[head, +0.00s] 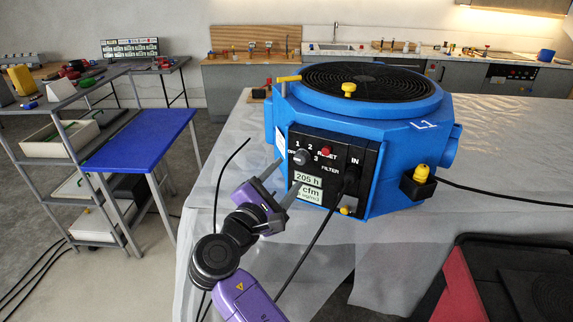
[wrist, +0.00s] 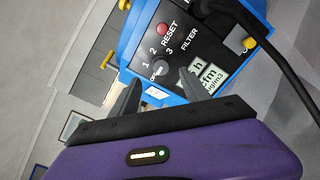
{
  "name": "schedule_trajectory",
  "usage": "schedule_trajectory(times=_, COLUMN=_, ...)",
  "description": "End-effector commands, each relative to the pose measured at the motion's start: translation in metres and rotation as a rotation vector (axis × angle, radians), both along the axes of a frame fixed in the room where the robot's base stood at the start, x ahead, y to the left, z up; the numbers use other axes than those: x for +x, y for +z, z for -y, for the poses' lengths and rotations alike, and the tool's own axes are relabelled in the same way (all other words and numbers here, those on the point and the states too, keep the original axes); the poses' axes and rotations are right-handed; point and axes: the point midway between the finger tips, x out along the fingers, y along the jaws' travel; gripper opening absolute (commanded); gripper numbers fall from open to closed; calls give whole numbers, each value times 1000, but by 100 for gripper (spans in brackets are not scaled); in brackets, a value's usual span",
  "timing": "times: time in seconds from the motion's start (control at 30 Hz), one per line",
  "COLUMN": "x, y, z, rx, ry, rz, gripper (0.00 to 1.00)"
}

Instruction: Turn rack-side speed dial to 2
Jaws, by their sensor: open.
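The blue machine (head: 395,140) stands on a sheet-covered table. Its black control panel (head: 332,156) carries a dark round speed dial (head: 301,157), with labels 1, 2 and 3 around it and what looks like OFF at its left. The dial also shows in the wrist view (wrist: 160,68), where its pointer setting is too small to read. My gripper (head: 284,179) is open and empty in front of the panel. In the wrist view its fingertips (wrist: 159,77) lie on either side of the dial; I see no contact, and the depth gap is unclear.
A red reset button (head: 326,152) sits right of the dial. A black cable (head: 318,232) hangs from the panel's IN socket, close to my gripper. A blue-topped cart (head: 145,142) stands left. A red-and-black case (head: 510,275) lies at front right.

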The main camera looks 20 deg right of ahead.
Motion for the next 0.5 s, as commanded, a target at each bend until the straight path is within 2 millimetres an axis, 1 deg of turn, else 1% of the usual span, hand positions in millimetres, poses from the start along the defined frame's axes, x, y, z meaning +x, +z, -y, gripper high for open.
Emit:
schedule_trajectory(times=0.07, x=0, y=-1, z=2, rx=-12, ry=-4, rz=-17, gripper=54)
schedule_trajectory(times=0.17, x=6, y=0, z=7, rx=-17, ry=-4, rz=-23, gripper=54)
schedule_trajectory(times=0.5, x=43, y=0, z=41, rx=-16, ry=-2, rz=-21, gripper=54)
